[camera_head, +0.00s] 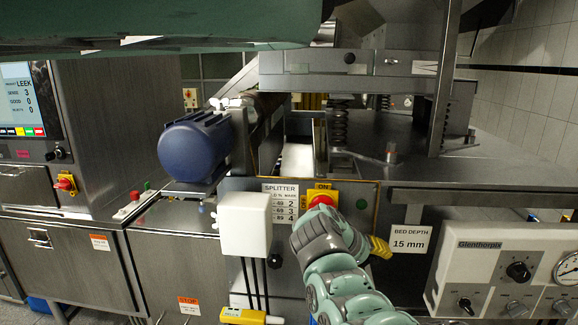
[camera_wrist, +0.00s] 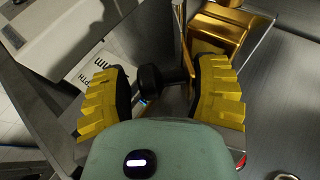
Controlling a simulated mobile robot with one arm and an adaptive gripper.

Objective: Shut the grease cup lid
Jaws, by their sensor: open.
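My gripper (camera_wrist: 158,76) is open in the wrist view, with its yellow ribbed fingers apart on either side of a black round knob (camera_wrist: 150,77) on a short dark stem. I cannot tell whether either finger touches it. In the head view my gripper (camera_head: 380,247) shows only as a bit of yellow behind my wrist, by the bed depth label. A gold-coloured boxy part (camera_wrist: 222,38) is just beyond the right finger in the wrist view. I cannot clearly identify the grease cup or its lid, or tell how the lid stands.
The bed depth label (camera_head: 410,239) and a white control panel with dials (camera_head: 480,262) are to the right. A blue motor (camera_head: 195,147) sticks out at the left.

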